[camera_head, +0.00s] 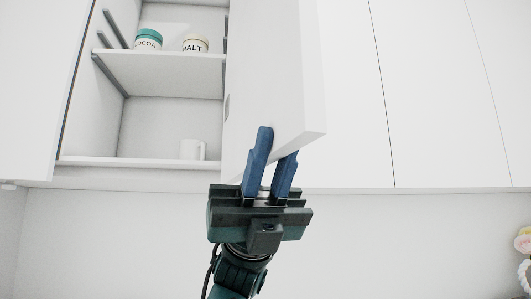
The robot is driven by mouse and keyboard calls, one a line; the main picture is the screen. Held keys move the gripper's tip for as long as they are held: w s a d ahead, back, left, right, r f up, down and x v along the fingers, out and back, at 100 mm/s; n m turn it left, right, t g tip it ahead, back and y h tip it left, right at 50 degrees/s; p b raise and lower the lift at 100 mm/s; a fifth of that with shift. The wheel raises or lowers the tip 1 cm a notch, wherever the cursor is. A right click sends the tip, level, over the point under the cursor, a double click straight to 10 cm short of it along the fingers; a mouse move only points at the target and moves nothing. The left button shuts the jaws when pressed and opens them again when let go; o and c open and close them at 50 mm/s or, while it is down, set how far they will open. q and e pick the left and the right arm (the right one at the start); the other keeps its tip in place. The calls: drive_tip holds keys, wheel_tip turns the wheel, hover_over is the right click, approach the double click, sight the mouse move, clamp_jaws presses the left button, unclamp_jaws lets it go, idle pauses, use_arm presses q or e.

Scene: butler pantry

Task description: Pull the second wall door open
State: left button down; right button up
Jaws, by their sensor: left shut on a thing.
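The second wall door (277,70) is a plain white panel standing ajar, swung out from the cabinet front. The cabinet's inside shows to its left. My left gripper (277,148) reaches up from below with its two blue fingers. It is shut on the lower edge of this door, one finger in front of the panel and the other partly hidden behind it. My right gripper is not in view.
Inside the cabinet, a cocoa jar (149,39) and a malt jar (195,44) stand on the shelf (165,75). A white mug (192,149) stands below. Closed white doors (435,90) lie to the right. A white panel (35,80) fills the upper left.

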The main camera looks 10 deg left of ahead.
use_arm(q)
drive_tip(key=c, duration=1.4)
unclamp_jaws()
drive_tip(key=shift+o, duration=0.2)
drive_tip(key=b+v, duration=0.2)
drive_tip(key=v, duration=1.1)
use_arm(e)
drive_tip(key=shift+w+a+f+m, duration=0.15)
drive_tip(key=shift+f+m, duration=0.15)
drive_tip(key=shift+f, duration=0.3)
use_arm(q)
drive_tip(key=shift+f, duration=0.1)
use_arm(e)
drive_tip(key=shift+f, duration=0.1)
